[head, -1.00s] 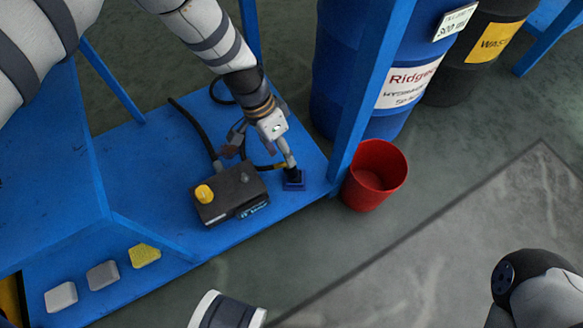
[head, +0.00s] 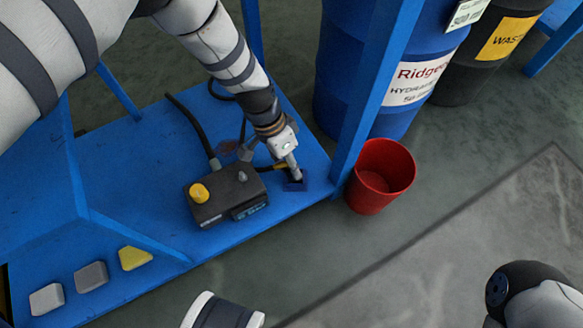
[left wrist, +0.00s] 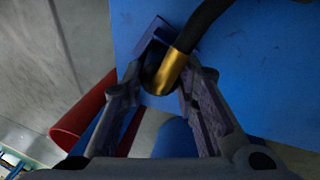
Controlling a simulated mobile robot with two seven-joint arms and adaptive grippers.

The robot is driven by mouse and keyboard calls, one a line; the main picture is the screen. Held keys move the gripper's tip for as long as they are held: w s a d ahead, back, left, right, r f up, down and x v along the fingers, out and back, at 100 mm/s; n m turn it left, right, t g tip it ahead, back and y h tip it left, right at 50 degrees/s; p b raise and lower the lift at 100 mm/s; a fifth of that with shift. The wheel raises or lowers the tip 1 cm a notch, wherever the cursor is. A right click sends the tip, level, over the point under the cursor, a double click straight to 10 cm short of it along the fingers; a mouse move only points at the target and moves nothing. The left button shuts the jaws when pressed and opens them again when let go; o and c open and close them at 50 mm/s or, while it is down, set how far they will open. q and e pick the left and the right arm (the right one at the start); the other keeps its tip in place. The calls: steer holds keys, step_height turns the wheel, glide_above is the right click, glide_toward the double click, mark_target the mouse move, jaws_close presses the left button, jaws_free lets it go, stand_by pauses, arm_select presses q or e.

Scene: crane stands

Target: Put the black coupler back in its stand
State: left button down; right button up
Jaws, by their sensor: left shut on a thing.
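The black coupler (left wrist: 152,76) has a brass collar (left wrist: 165,72) and a black hose. In the left wrist view it lies between the two fingers of my left gripper (left wrist: 157,92), which is shut on it. The small dark blue stand (head: 295,184) sits near the right end of the blue shelf in the head view. My left gripper (head: 292,170) is right over the stand, and the coupler is mostly hidden there. The stand's wall (left wrist: 149,36) shows beside the coupler in the left wrist view. I cannot tell how deep the coupler sits. My right gripper is out of view.
A dark pump box (head: 228,193) with a yellow knob stands left of the stand on the blue shelf (head: 150,190). A blue post (head: 375,95) and a red bucket (head: 380,175) are close on the right. Blue and black drums stand behind.

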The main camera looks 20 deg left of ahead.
arm_select(q)
steer(key=shift+p+v, duration=1.6)
steer(key=shift+v, duration=0.7)
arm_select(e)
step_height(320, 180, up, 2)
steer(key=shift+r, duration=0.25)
arm_select(q)
steer(key=d+r+m+y, duration=0.1)
steer(key=m, duration=0.1)
steer(key=d+r+m+y+p, duration=0.1)
steer(key=r+m, duration=0.1)
steer(key=m, duration=0.1)
steer(key=d+r+m+y+p, duration=0.1)
steer(key=m, duration=0.2)
steer(key=shift+s+r, duration=0.15)
steer(key=shift+s, duration=0.1)
steer(key=shift+m+y, duration=0.3)
steer(key=shift+y, duration=0.1)
step_height(320, 180, down, 5)
steer(key=b, duration=0.2)
steer(key=shift+r+b, duration=0.1)
steer(key=shift+b, duration=0.3)
steer(key=shift+f+b, duration=0.3)
steer(key=shift+f, duration=0.15)
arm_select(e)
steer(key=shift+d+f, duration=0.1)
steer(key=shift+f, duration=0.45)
